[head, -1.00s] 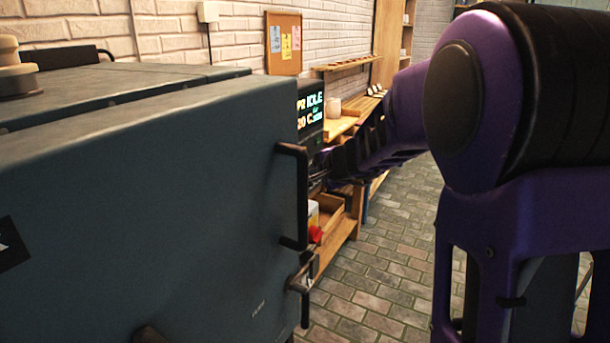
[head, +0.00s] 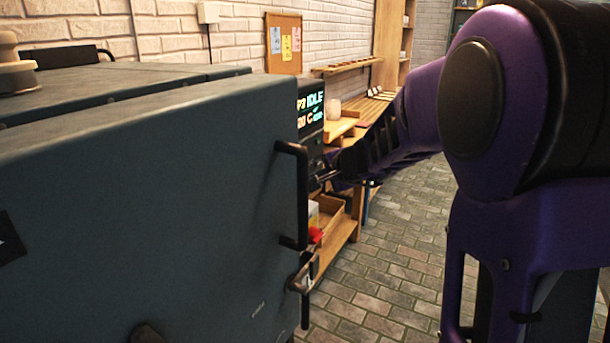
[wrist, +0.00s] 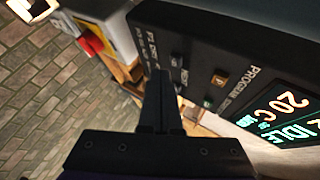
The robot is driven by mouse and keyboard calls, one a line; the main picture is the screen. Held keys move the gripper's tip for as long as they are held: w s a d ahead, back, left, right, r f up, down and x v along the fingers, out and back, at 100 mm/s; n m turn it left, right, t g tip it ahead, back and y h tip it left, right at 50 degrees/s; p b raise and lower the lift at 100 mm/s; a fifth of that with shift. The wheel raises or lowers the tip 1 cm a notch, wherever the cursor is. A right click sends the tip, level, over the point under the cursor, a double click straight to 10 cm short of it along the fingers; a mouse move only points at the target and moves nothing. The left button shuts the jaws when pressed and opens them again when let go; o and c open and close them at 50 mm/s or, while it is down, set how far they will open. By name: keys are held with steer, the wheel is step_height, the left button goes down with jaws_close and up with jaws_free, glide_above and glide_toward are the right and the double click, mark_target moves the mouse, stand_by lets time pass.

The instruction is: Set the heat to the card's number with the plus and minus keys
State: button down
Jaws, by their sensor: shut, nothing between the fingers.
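The dark control panel (wrist: 135,25) fills the top of the wrist view, tilted, with several small keys. One orange-marked key (wrist: 219,79) sits beside the word PROGRAM; plus and minus marks are too small to tell. Its lit display (wrist: 285,115) reads IDLE and 20 C; it also shows in the head view (head: 311,108). My gripper (wrist: 160,75) is shut and empty, its tips in front of the panel's lower keys; contact cannot be told. Small cards hang on a cork board (head: 283,66), a blue one (head: 275,40) among them; their writing is unreadable.
A big grey kiln-like box (head: 150,190) with a black handle (head: 302,195) fills the left. A wooden shelf (head: 340,240) stands below the panel. Brick floor (head: 390,270) is clear on the right.

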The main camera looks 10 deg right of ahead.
steer(key=s+d, duration=0.1)
steer(key=d, duration=0.1)
steer(key=s+d+b, duration=0.1)
steer(key=s+d, duration=0.1)
stand_by(0.3)
steer(key=shift+w, duration=0.1)
